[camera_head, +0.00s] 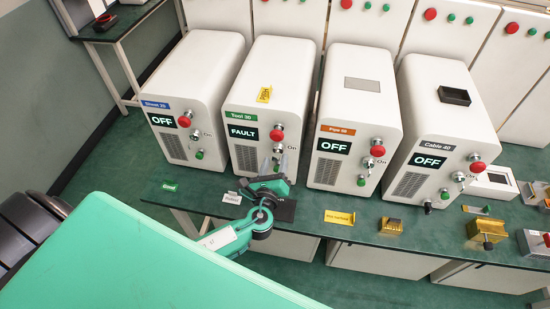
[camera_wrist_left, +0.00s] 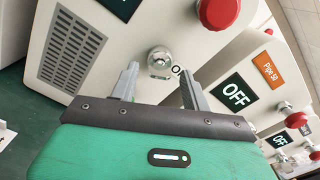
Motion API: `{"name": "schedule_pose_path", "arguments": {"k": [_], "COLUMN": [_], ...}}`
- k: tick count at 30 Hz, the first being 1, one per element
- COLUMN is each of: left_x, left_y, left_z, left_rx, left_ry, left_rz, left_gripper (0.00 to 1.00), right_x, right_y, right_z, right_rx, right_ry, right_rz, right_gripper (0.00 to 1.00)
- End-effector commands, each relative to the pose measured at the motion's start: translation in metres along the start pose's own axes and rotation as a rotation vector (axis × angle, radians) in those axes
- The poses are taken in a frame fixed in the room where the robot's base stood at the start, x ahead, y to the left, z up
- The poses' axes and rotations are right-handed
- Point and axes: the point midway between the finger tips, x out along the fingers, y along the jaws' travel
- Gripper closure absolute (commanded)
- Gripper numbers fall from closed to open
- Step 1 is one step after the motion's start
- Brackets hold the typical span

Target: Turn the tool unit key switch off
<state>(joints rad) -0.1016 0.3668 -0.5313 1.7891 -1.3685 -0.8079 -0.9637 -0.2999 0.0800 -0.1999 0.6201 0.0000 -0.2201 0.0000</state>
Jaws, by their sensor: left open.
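The tool unit (camera_head: 271,95) is a white cabinet with a green "Tool 30" label and a display (camera_head: 243,133) reading FAULT. Its red button (camera_head: 277,133) sits above the key switch (camera_head: 278,147), a small silver round part, with "On" printed beside it. In the left wrist view the silver key switch (camera_wrist_left: 160,61) lies just beyond and between my fingertips, and the red button (camera_wrist_left: 218,11) is above right. My left gripper (camera_head: 279,165) is open and empty in front of the panel; its fingers also show in the wrist view (camera_wrist_left: 159,72). Contact with the switch cannot be told. My right gripper is out of view.
Similar units stand alongside: the Sheet unit (camera_head: 206,88) on the left, the Pipe unit (camera_head: 358,95) and the Cable unit (camera_head: 440,110) on the right, all reading OFF. The green bench (camera_head: 310,222) carries a yellow tag (camera_head: 340,217) and several small blocks to the right.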

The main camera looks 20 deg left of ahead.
Motion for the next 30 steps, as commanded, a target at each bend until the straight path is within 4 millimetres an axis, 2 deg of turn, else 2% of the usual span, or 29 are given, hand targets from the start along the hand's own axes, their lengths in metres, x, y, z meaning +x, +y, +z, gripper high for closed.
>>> {"name": "schedule_pose_path", "arguments": {"k": [4, 12, 19, 30], "left_x": [0.008, 0.008, 0.008, 0.008], "left_y": [0.0, 0.0, 0.0, 0.001], "left_z": [0.0, 0.0, 0.0, -0.002], "left_rx": [0.0, 0.0, 0.0, -0.056], "left_ry": [0.0, 0.0, 0.0, -0.001], "left_rz": [0.0, 0.0, 0.0, 0.0], "left_gripper": [0.53, 0.53, 0.97, 0.97], "right_x": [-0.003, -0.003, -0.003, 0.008], "right_y": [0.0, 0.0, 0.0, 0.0], "right_z": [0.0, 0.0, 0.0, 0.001], "right_rx": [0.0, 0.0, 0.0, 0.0], "right_ry": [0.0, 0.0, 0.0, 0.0], "right_rz": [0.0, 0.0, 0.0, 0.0], "right_gripper": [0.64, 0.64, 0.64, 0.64]}}
